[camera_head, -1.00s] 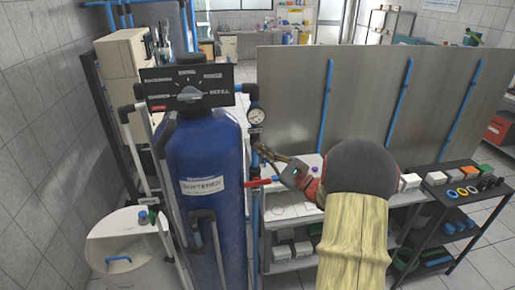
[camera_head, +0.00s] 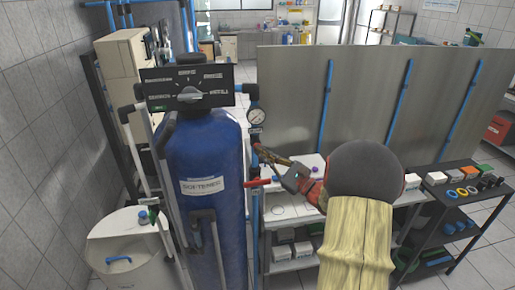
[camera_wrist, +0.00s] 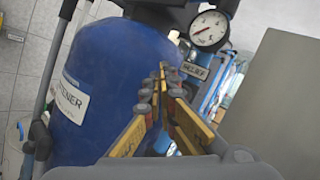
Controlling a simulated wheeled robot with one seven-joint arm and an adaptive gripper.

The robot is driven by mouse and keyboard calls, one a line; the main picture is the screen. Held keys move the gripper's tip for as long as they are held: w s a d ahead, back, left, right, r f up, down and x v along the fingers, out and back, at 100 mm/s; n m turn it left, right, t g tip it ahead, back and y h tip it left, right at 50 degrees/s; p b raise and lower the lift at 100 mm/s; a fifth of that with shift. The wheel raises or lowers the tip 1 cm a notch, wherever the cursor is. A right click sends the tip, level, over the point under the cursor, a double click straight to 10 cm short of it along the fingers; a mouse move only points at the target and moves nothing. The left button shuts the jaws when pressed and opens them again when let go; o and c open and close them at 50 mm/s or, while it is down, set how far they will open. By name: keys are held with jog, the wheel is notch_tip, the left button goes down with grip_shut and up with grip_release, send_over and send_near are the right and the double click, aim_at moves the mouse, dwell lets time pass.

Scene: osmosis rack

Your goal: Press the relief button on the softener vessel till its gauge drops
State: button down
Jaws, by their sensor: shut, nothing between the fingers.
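The blue softener vessel (camera_head: 208,155) stands upright at centre left, and it fills the left of the wrist view (camera_wrist: 115,75). Its round white gauge (camera_head: 257,116) sits at its upper right; in the wrist view the gauge (camera_wrist: 209,30) is at the top, its exact reading too small to tell. A dark RELIEF label (camera_wrist: 195,70) is just below the gauge. My gripper (camera_head: 259,147) is shut and empty, its tips at the pipe below the gauge. In the wrist view the fingertips (camera_wrist: 163,70) point at the fitting beside the label. The relief button is hidden or too small to make out; contact cannot be told.
A black control panel (camera_head: 187,87) with a knob and a small green light tops the vessel. A red valve handle (camera_head: 257,183) sits below my gripper. A grey partition (camera_head: 385,105) stands behind. A dark shelf cart (camera_head: 455,200) is at right, a white tank (camera_head: 122,240) at left.

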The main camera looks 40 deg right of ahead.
jog(key=s+a, duration=0.1)
jog(key=s, duration=0.1)
jog(key=s+a, duration=0.1)
jog(key=s, duration=0.1)
jog(key=shift+s+a, duration=0.1)
jog(key=shift+a, duration=0.2)
dwell(0.3)
dwell(0.4)
